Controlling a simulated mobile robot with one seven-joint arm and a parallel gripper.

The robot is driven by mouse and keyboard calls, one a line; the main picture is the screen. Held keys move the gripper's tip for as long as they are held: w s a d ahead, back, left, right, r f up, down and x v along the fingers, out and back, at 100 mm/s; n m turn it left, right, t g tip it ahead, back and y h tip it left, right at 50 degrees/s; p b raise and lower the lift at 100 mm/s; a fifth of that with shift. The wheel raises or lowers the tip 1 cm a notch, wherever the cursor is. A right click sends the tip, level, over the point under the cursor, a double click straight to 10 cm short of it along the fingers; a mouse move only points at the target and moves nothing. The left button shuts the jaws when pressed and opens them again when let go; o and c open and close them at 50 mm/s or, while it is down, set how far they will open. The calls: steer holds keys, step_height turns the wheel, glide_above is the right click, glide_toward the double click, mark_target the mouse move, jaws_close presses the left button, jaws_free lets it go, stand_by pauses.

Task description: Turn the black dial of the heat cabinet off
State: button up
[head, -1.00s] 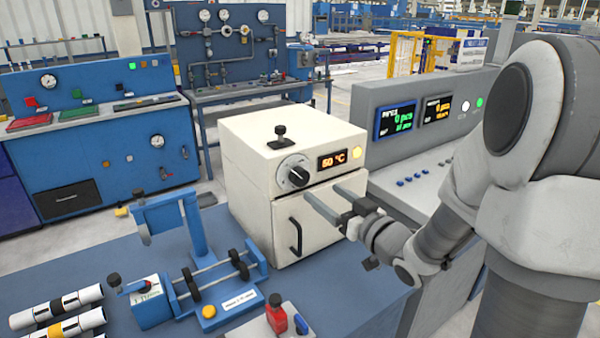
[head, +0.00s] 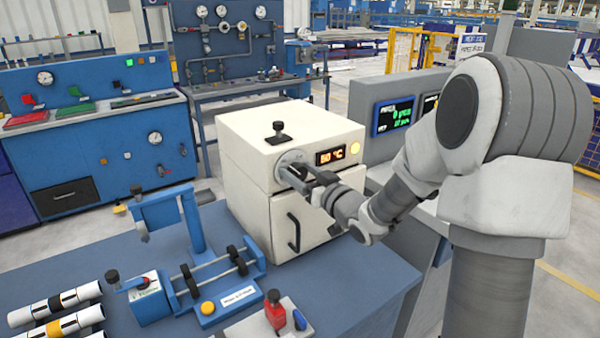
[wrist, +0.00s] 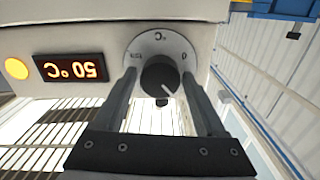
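The heat cabinet (head: 262,218) is a white box on the blue table, with a door and black handle below. Its lit display (head: 330,156) reads 50 °C, and a yellow lamp (head: 354,148) glows beside it. The black dial (wrist: 160,76) sits on a pale round scale plate in the wrist view, where the picture is upside down. My gripper (wrist: 160,82) is open, with one finger on each side of the dial. I cannot tell whether the fingers touch it. In the head view my gripper (head: 296,180) covers most of the dial.
A black knob (head: 278,130) stands on the cabinet's top. A blue clamp fixture (head: 210,275) and striped pipes (head: 60,310) lie on the table at the front left. A grey console with screens (head: 395,115) stands to the right of the cabinet.

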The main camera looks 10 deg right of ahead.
jaws_close()
steer(key=shift+f+b, duration=0.1)
steer(key=shift+b, duration=0.2)
steer(key=n+b, duration=0.1)
steer(key=b, duration=0.1)
steer(key=n+b, duration=0.1)
steer(key=shift+f+n+b, duration=0.25)
steer(key=shift+n+b, duration=0.15)
steer(key=n+b, duration=0.5)
steer(key=b, duration=0.2)
steer(key=shift+s+a, duration=0.1)
steer(key=shift+a, duration=0.05)
steer(key=n+b, duration=0.4)
steer(key=shift+f+n+b, duration=0.1)
steer(key=shift+n+b, duration=0.25)
steer(key=shift+n, duration=0.05)
steer(key=n+b, duration=0.3)
steer(key=shift+r+n, duration=0.2)
steer(key=shift+n, duration=0.1)
